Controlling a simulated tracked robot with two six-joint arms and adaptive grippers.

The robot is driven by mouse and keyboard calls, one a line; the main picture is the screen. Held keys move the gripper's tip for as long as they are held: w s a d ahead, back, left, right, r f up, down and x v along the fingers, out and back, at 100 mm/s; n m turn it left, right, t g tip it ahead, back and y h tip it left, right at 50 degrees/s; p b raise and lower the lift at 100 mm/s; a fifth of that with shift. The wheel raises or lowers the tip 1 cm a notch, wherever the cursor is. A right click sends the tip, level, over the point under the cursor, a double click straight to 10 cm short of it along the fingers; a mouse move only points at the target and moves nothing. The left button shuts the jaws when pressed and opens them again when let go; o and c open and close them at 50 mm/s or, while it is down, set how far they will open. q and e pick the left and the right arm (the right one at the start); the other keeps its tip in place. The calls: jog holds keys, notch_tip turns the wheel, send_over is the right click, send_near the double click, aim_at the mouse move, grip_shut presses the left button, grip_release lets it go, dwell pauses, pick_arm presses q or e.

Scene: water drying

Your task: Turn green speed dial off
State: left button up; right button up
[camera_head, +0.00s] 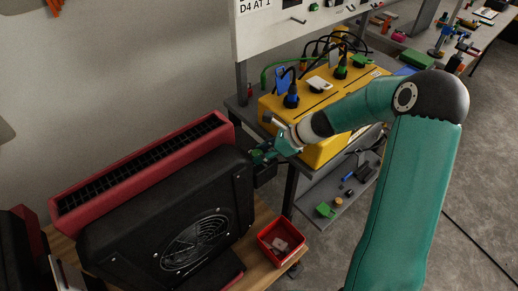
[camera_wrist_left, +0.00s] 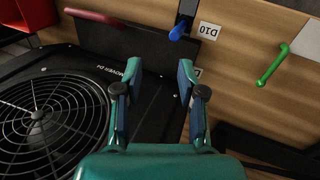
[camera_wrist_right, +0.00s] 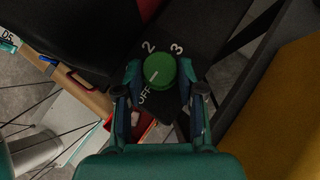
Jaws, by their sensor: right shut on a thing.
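The green speed dial (camera_wrist_right: 158,72) sits on a dark panel in the right wrist view, with the labels 2, 3 and OFF around it. A short white mark on its face lies toward the lower left, on the OFF side. My right gripper (camera_wrist_right: 158,75) is shut on the dial, with one finger at each side. In the head view, my right gripper (camera_head: 262,154) is at the right end of the black blower (camera_head: 120,240), and I cannot make out the dial there. My left gripper (camera_wrist_left: 158,70) is open and empty over a black blower with a round grille.
A red open bin (camera_head: 265,236) stands right of the blower on the wooden table. A yellow box (camera_head: 325,150) with cables stands on a grey bench behind. In the left wrist view, a blue lever (camera_wrist_left: 178,32) and a green hook (camera_wrist_left: 272,65) lie beyond the left fingers.

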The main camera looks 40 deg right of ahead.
jog(key=shift+n, duration=0.3)
jog(key=o, duration=1.1)
jog(key=shift+o, duration=0.2)
jog(key=v, duration=1.2)
jog(key=shift+w, duration=0.2)
jog(key=shift+d, duration=0.15)
